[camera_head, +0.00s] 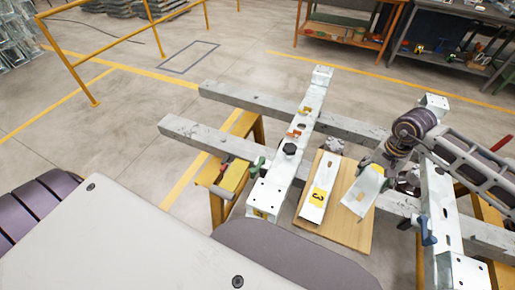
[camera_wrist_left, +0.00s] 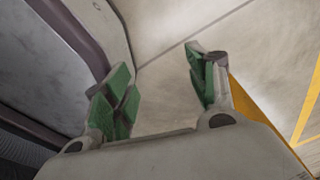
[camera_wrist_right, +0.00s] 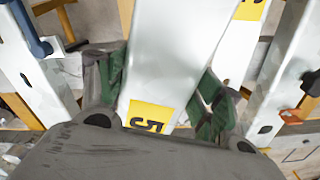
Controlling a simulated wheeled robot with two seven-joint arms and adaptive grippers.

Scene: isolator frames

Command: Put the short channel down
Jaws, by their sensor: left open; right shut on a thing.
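My right gripper (camera_head: 388,166) is shut on a white metal channel, the short channel (camera_head: 362,193), over the right part of a wooden board (camera_head: 337,238). In the right wrist view the short channel (camera_wrist_right: 175,55) lies between the green finger pads (camera_wrist_right: 160,95), with a yellow number label at its near end. I cannot tell whether its underside touches the board. A second white channel (camera_head: 322,180) with a yellow label lies on the board to the left. My left gripper (camera_wrist_left: 160,85) is open and empty above the floor in the left wrist view.
Two long grey beams (camera_head: 240,98) run across under a white perforated crossbar (camera_head: 301,130) left of the board. Another white crossbar (camera_head: 437,200) with a blue-handled clamp (camera_head: 426,232) stands to the right. Yellow trestles (camera_head: 232,175) support the beams.

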